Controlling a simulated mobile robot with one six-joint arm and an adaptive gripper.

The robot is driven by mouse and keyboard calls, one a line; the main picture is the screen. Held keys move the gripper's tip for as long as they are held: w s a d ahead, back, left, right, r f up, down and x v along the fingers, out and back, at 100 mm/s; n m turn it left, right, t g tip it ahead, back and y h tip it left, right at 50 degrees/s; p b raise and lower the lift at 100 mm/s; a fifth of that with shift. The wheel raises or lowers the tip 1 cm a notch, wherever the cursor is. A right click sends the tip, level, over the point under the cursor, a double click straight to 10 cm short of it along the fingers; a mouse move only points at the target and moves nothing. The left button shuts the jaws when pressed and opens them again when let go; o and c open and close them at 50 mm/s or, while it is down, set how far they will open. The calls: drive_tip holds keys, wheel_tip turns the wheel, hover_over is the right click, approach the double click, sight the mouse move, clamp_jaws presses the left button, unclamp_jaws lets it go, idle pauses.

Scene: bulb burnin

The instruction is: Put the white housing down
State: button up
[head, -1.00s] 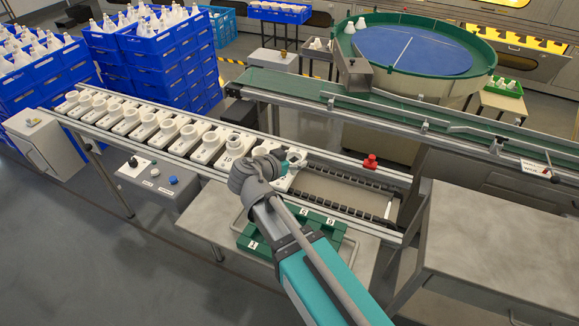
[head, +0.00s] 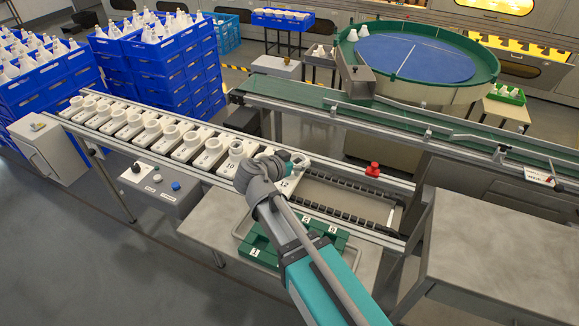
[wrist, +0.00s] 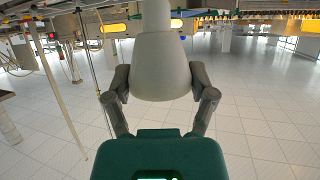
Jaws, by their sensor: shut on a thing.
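The white housing (wrist: 158,68) is a pale, rounded cone that fills the middle of the wrist view. My gripper (wrist: 160,92) is shut on it, with one grey finger on each side. In the head view my gripper (head: 283,167) is over the right end of a row of white numbered holders with round sockets (head: 210,150). My own wrist and arm cover much of this spot. A white round shape (head: 299,161) shows just beyond the gripper; I cannot tell whether it is the housing or a holder's socket. Contact below the housing is hidden.
The holders sit on a chain conveyor with rails; its right part (head: 335,193) is bare. A red button (head: 373,170) stands on the far rail. A green numbered tray (head: 262,252) lies in front, below my arm. A green belt (head: 310,105) runs behind. A grey cabinet (head: 490,240) stands at right.

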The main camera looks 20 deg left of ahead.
drive_tip(key=w+a+f+b, duration=0.5)
drive_tip(key=w+f+b, duration=0.3)
drive_tip(key=w, duration=0.3)
drive_tip(key=shift+a+f, duration=0.3)
drive_tip(key=shift+f, duration=0.1)
drive_tip(key=shift+w+a+f+b, duration=0.25)
drive_tip(key=shift+f+b, duration=0.2)
drive_tip(key=shift+b, duration=0.25)
drive_tip(key=shift+f+b, duration=1.45)
drive_tip(key=shift+d+f, duration=0.1)
drive_tip(key=o, duration=0.9)
drive_tip(key=shift+c, duration=0.2)
